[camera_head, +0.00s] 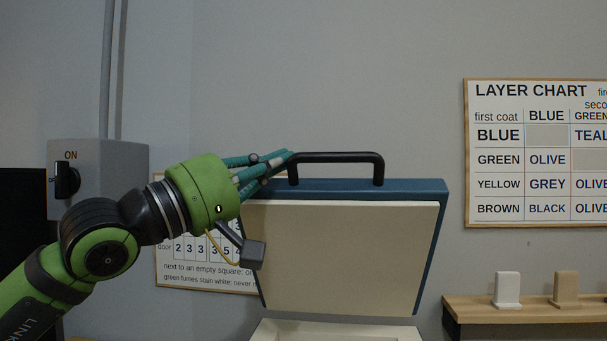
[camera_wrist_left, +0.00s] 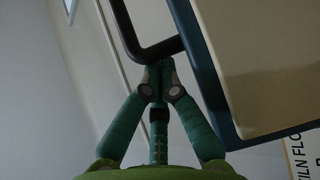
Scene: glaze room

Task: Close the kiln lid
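The kiln lid (camera_head: 345,255) stands raised, close to upright, with its pale inner face toward me and a blue edge around it. A black bar handle (camera_head: 335,157) is on its top edge. The pale rim of the kiln (camera_head: 335,331) shows below, mostly cut off by the frame. My left gripper (camera_head: 289,154) is at the left end of the handle. My right gripper is out of view.
A grey switch box (camera_head: 110,175) marked ON is on the wall at left. A lettered sheet (camera_head: 205,277) hangs behind my left gripper. A layer chart (camera_head: 535,150) hangs at right, above a wooden shelf (camera_head: 530,312) with small white and tan tiles.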

